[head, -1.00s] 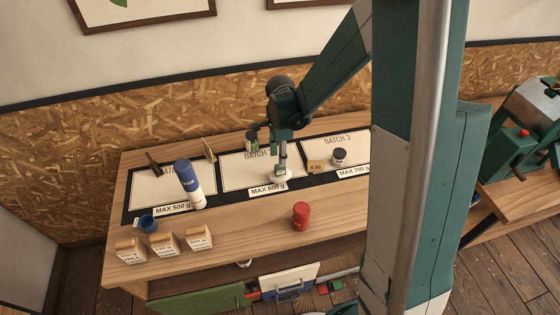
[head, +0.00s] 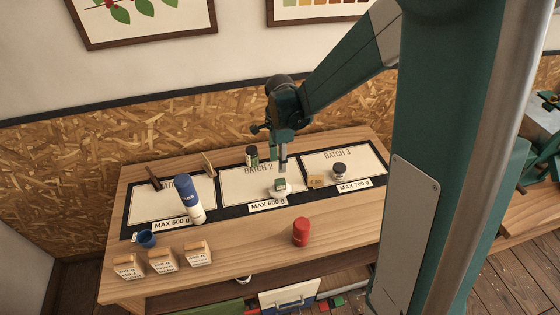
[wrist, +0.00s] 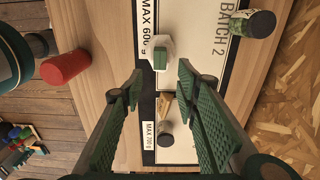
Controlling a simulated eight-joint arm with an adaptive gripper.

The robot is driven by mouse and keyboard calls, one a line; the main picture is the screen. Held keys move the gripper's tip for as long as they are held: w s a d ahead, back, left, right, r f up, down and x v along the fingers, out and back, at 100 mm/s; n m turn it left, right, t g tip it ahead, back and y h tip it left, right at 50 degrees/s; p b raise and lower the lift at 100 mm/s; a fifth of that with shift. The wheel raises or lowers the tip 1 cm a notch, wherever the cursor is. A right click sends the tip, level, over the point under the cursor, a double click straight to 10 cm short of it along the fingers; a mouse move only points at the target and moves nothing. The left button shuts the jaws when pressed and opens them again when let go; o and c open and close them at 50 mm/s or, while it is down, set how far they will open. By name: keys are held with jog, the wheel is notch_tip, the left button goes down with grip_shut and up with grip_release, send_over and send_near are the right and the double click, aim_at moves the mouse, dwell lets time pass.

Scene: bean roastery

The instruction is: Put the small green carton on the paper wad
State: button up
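The small green carton (head: 280,184) rests on top of the white paper wad (head: 281,193), on the Batch 2 sheet near its front edge. In the wrist view the carton (wrist: 160,58) lies against the pale wad (wrist: 151,45), just past my fingertips. My gripper (head: 283,169) hangs above the carton, pointing down. In the wrist view my gripper (wrist: 160,74) has its two green-padded fingers spread wide, with nothing held between them.
A dark jar (head: 251,155) stands behind, a tan block (head: 315,181) and another jar (head: 340,172) to the right. A blue-and-white bottle (head: 189,195) and blue cup (head: 147,238) are left. A red cylinder (head: 301,232) and several labelled blocks (head: 162,262) stand in front.

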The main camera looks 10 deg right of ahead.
dwell(0.3)
jog(key=s+d+r+n+t, duration=0.25)
jog(key=s+r+n, duration=0.65)
jog(key=r, duration=0.5)
jog(key=s+r+n+t, duration=0.2)
jog(key=s+r+n, duration=0.1)
jog(key=s, duration=0.5)
jog(key=s+d+r+n+t, duration=0.1)
jog(key=s+r+n+t, duration=0.1)
jog(key=s+n, duration=0.4)
jog(key=shift+s+d+r+t, duration=0.25)
jog(key=shift+s+r+t, duration=0.15)
jog(key=shift+s, duration=0.45)
jog(key=shift+f, duration=0.15)
notch_tip(320, 180, down, 10)
jog(key=b, duration=1)
jog(key=shift+f+b, duration=0.25)
jog(key=shift+b, duration=0.15)
